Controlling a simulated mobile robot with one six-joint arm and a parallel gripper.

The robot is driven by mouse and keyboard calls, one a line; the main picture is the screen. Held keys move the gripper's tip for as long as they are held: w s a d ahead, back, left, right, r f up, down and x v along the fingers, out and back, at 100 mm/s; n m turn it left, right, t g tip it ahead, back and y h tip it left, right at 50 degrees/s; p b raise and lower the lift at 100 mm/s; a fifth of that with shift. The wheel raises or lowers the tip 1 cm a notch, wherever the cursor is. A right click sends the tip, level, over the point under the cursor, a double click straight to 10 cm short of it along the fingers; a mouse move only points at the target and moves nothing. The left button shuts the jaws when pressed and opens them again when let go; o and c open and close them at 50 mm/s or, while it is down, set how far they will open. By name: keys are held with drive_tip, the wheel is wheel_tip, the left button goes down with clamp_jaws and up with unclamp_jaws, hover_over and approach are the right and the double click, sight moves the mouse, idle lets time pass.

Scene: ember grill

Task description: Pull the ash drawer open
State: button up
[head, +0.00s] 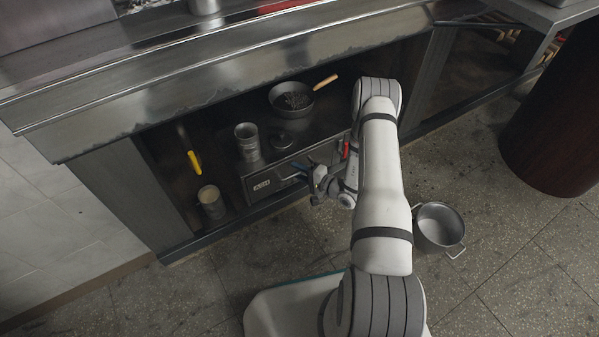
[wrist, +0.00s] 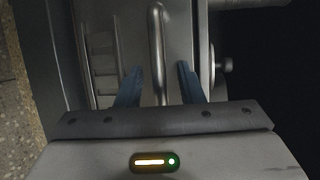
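The ash drawer's front (head: 262,186), with a pale label, is in the lower opening under the counter in the head view. It looks flush with its housing. My gripper (head: 303,172) is in front of it, and my wrist hides its right part. In the wrist view my gripper (wrist: 159,82) is open, with its two blue fingers apart. The drawer's metal bar handle (wrist: 157,45) runs lengthwise between them, with a gap visible on both sides. I cannot tell whether the fingertips reach past the bar.
Another can (head: 211,202) stands left of the drawer. A pot (head: 439,227) stands on the floor to the right. The floor before the drawer is clear.

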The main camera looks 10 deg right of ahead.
clamp_jaws()
idle(0.3)
drive_tip(key=shift+s, duration=0.15)
